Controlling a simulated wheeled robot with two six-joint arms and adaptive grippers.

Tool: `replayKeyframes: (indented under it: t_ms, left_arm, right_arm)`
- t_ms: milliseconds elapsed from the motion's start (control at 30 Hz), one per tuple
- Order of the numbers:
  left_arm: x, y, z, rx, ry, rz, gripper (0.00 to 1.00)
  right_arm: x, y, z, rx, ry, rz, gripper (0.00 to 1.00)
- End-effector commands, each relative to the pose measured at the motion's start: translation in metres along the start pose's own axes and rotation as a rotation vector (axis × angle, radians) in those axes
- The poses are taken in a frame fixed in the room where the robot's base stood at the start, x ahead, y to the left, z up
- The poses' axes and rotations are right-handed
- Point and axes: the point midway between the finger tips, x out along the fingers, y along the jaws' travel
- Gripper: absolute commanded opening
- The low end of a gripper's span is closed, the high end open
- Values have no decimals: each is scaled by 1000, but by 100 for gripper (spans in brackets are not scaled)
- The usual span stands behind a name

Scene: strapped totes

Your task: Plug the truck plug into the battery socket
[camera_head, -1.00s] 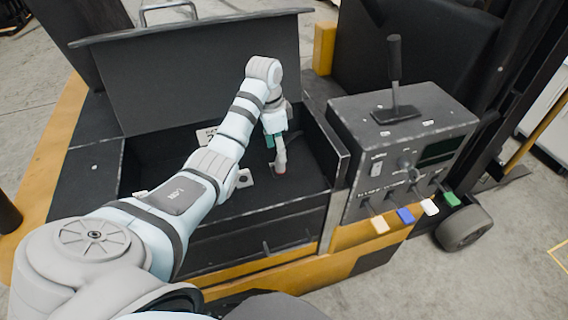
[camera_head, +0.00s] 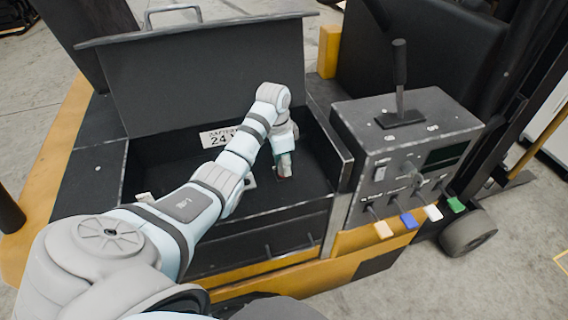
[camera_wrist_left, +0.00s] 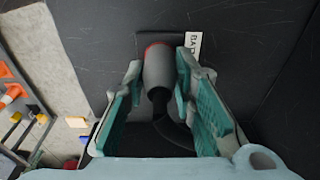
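The truck plug is a grey, rounded body with a red ring and a black cable. In the left wrist view the plug (camera_wrist_left: 158,70) lies between the two teal-padded fingers, its red end pointing away and its cable curving back. My left gripper (camera_wrist_left: 160,72) has a fingertip close against each side of it and appears shut on it. In the head view my left gripper (camera_head: 283,172) points down into the open black compartment, with a bit of red at its tips. A dark block lies beyond the red ring; whether it is the socket, I cannot tell. My right gripper is out of view.
The compartment (camera_head: 335,140) has raised walls around the gripper, with its lid (camera_head: 205,75) standing open behind. A white 24 V plate (camera_head: 220,137) is at its back. A control box (camera_head: 400,150) with levers stands close on the right.

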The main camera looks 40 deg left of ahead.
Motion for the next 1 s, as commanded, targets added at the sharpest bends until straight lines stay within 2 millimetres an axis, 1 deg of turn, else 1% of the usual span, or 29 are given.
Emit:
replayKeyframes:
  t_ms: [33, 67, 300, 433, 1000]
  left_arm:
    - [0, 0, 0, 0, 0, 0, 3]
    - [0, 0, 0, 0, 0, 0, 0]
    - [0, 0, -1, 1, 1, 0, 0]
    - [-4, 0, -2, 2, 2, -1, 0]
    - [-47, 3, -15, 15, 2, 1, 0]
  right_arm:
    - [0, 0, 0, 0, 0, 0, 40]
    - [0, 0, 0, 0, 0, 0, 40]
    - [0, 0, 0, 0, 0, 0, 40]
    - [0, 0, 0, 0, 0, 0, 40]
    - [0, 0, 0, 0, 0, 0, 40]
